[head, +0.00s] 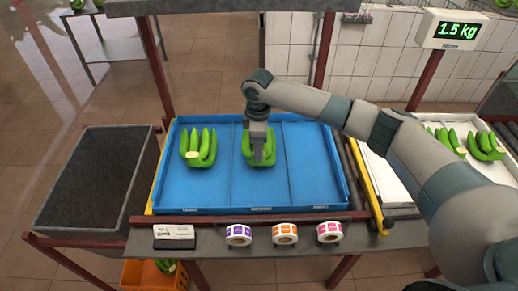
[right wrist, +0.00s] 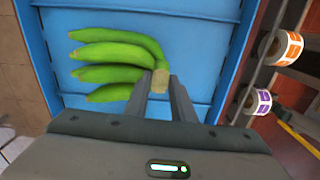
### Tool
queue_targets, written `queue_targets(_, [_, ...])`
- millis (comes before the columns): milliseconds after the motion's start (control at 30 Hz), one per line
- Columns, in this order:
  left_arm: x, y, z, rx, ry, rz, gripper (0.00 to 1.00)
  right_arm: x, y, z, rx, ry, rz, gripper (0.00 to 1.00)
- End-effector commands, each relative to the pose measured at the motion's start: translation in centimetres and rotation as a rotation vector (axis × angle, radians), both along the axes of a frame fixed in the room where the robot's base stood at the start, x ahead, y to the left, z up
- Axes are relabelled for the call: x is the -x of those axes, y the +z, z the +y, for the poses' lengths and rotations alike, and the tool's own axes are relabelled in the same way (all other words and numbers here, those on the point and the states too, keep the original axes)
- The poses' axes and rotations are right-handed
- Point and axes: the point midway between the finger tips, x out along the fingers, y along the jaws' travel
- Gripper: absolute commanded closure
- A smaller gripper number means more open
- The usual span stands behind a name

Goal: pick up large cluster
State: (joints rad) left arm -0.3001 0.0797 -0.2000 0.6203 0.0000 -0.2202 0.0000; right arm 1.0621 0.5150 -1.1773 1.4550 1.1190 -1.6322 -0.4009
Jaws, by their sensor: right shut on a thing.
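My right gripper (head: 259,152) reaches down into the middle section of the blue tray and is shut on a green banana cluster (head: 248,145). In the right wrist view, the fingers (right wrist: 162,95) close on the pale crown of this cluster (right wrist: 115,55), whose several bananas spread to the left. I cannot tell whether it touches the tray floor. Another green cluster (head: 207,146) lies in the tray's left section. Two more clusters (head: 446,138) (head: 487,146) lie on a white surface at the right. My left gripper is not in view.
The blue tray (head: 317,200) has three sections; its right one is empty. Label rolls (head: 238,235) (head: 285,234) (head: 329,232) stand along the front ledge. A display (head: 449,29) reads 1.5 kg. An orange crate (head: 140,274) is below.

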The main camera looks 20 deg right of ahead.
Motion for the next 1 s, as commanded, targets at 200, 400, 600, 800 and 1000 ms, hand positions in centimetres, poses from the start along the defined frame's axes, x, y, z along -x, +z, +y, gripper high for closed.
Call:
queue_targets(200, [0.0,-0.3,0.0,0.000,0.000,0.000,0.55,-0.1,0.5,0.0,0.000,0.000,-0.002,1.00])
queue_targets(400, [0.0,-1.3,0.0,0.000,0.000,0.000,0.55,-0.1,1.9,0.0,-0.002,0.001,-0.005,1.00])
queue_targets(600, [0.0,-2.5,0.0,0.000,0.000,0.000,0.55,0.4,4.3,-0.3,-0.002,0.000,-0.004,1.00])
queue_targets(800, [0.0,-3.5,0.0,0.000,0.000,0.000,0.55,2.9,5.8,-1.5,-0.002,0.000,-0.004,1.00])
queue_targets(1000, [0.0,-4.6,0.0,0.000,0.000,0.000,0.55,5.6,7.7,-2.9,-0.002,0.000,-0.005,1.00])
